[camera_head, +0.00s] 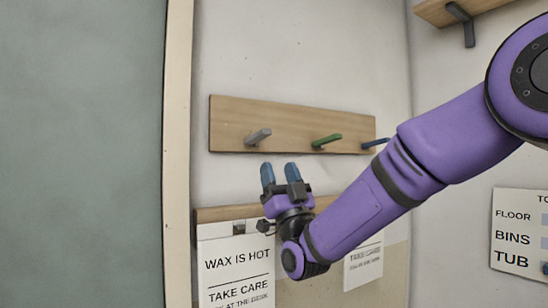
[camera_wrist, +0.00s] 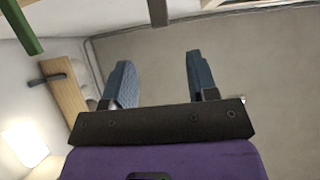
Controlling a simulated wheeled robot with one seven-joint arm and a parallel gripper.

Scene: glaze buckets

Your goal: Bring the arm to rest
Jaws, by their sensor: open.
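My gripper (camera_head: 280,174) is open and empty, with its two blue fingers pointing up, just below the wooden peg board in the head view. In the wrist view my gripper (camera_wrist: 158,82) shows its two fingers apart with nothing between them. My purple arm reaches in from the right edge of the head view, and its wrist is bent upward near the wall.
The wooden peg board (camera_head: 290,118) carries a grey peg (camera_head: 258,137), a green peg (camera_head: 327,140) and a blue peg (camera_head: 375,143). Signs (camera_head: 236,268) hang below it. A shelf (camera_head: 450,10) is at upper right, above a notice (camera_head: 520,235).

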